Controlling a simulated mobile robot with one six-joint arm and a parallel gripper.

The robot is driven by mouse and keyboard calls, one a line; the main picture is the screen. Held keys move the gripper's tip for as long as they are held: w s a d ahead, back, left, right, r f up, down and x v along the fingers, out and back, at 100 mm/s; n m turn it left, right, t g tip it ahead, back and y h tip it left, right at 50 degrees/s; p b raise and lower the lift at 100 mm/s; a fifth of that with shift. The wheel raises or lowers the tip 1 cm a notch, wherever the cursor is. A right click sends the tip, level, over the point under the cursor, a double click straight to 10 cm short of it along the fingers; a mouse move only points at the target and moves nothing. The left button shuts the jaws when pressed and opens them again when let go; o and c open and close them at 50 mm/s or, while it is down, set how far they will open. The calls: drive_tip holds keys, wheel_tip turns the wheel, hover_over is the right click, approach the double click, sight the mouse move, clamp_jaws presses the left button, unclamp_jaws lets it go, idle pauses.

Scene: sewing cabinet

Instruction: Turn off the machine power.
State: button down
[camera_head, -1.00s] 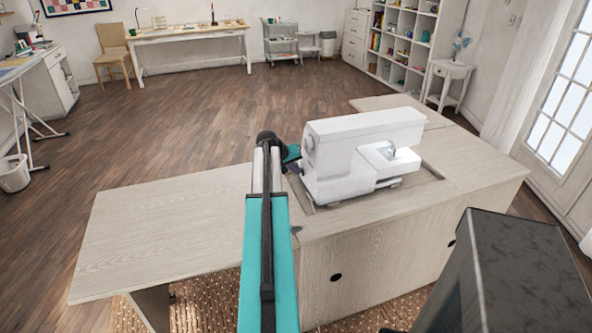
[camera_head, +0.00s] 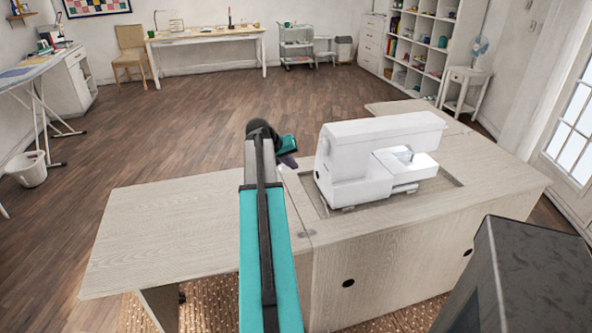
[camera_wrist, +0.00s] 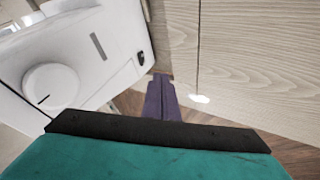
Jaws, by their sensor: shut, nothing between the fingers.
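The white sewing machine (camera_head: 375,145) sits in the recess of the pale wood cabinet, its near end toward my gripper. In the wrist view, the machine's end face (camera_wrist: 75,50) shows a round white handwheel (camera_wrist: 50,88), a grey slot and a small black power switch (camera_wrist: 141,58) near its edge. Which way the switch is set is too small to tell. My gripper (camera_head: 289,161) is left of the machine's end, with a gap between them. In the wrist view, my purple fingers (camera_wrist: 161,100) are shut and empty, just below the switch in the picture.
The cabinet's top (camera_head: 170,225) extends left as a bare leaf and right past the machine. Wood floor (camera_head: 200,120) is open beyond it. A desk (camera_head: 208,38), trolley (camera_head: 297,45) and shelves (camera_head: 420,45) stand far back.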

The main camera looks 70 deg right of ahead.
drive_tip(key=shift+v, duration=0.75)
drive_tip(key=shift+w, duration=0.1)
drive_tip(key=shift+a+f+b, duration=0.35)
drive_tip(key=shift+a+b, duration=0.05)
drive_tip(key=shift+b, duration=0.55)
